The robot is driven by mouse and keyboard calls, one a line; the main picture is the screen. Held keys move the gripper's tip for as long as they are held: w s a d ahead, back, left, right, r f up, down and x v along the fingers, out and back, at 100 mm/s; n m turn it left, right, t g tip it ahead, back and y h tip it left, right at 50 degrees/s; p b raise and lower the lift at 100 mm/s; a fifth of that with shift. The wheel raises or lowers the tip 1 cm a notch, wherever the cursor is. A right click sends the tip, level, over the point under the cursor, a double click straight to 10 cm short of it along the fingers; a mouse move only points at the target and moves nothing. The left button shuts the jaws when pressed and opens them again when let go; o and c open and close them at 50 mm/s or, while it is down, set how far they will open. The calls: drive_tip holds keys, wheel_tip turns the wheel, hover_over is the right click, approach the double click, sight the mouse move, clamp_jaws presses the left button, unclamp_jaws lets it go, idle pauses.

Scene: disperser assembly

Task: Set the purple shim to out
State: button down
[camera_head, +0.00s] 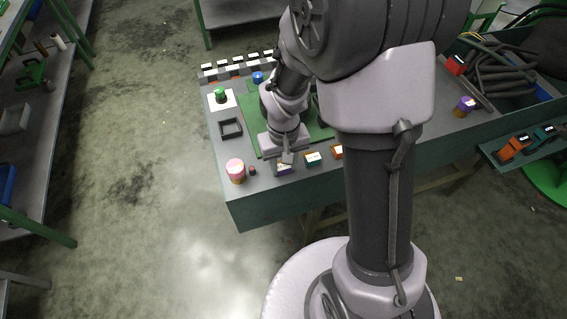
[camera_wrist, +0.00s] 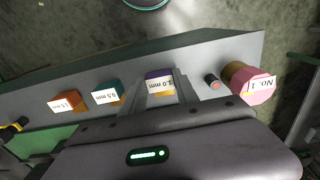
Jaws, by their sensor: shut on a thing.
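The purple shim (camera_wrist: 158,75), a small block labelled 1.0 mm, is between the fingers of my gripper (camera_wrist: 165,80) in the wrist view. The gripper is shut on it. In the head view the purple shim (camera_head: 284,170) shows just below my gripper (camera_head: 287,157), near the front edge of the table. The fingers and wrist partly hide it there. I cannot tell whether it touches the table. No mark reading "out" is legible.
A teal block (camera_head: 312,159) and an orange block (camera_head: 337,152) stand in the row to the right. A pink-topped cylinder (camera_head: 236,172) and a small dark red-topped piece (camera_head: 252,171) stand to the left. A black square frame (camera_head: 231,128) lies beside the green mat (camera_head: 257,120).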

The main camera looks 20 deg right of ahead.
sight(284, 167)
drive_tip(key=shift+s, duration=0.3)
drive_tip(key=shift+w, duration=0.1)
drive_tip(key=c, duration=0.9)
unclamp_jaws()
drive_tip(key=shift+w, duration=0.1)
wheel_tip(284, 167, up, 17)
drive_tip(key=p, duration=0.6)
drive_tip(key=shift+r, duration=0.2)
